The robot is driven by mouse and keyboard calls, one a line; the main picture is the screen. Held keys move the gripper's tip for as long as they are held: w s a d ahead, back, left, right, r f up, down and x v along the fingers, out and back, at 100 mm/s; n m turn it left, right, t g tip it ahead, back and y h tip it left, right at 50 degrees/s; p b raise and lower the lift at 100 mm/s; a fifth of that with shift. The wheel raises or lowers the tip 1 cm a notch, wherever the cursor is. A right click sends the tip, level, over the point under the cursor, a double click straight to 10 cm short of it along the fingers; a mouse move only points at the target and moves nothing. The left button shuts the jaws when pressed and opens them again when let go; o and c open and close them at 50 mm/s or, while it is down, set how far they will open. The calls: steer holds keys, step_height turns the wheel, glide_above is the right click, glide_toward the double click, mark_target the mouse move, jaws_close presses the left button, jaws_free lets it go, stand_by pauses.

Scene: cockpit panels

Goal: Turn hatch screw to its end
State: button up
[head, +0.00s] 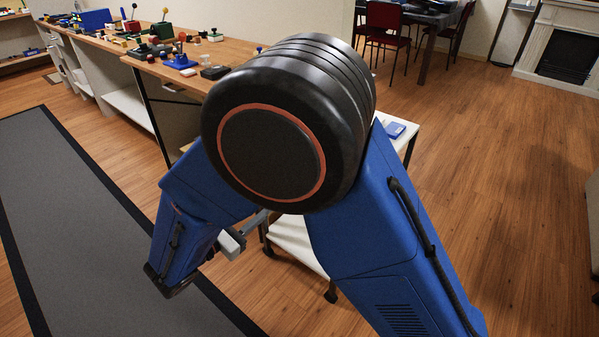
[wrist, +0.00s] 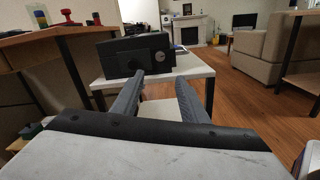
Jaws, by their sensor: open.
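A black box-shaped unit (wrist: 112,54) stands on a small white table in the wrist view. A small round part (wrist: 160,56) shows on its front face; I cannot tell for sure whether it is the hatch screw. My gripper (wrist: 159,78) is open, its two grey fingers apart and pointing toward the unit, with nothing between them. The fingertips appear in front of and below the unit's face, apart from it. In the head view my gripper (head: 232,243) is partly hidden beside my arm, and the arm hides the unit.
The white table (wrist: 197,72) also shows behind my arm in the head view (head: 294,246). A blue item (head: 395,130) lies on its far part. A long wooden workbench (head: 140,62) with many small devices runs along the left. Wooden floor at right is clear.

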steer(key=x, duration=1.7)
steer(key=shift+w+d, duration=0.15)
jaws_close()
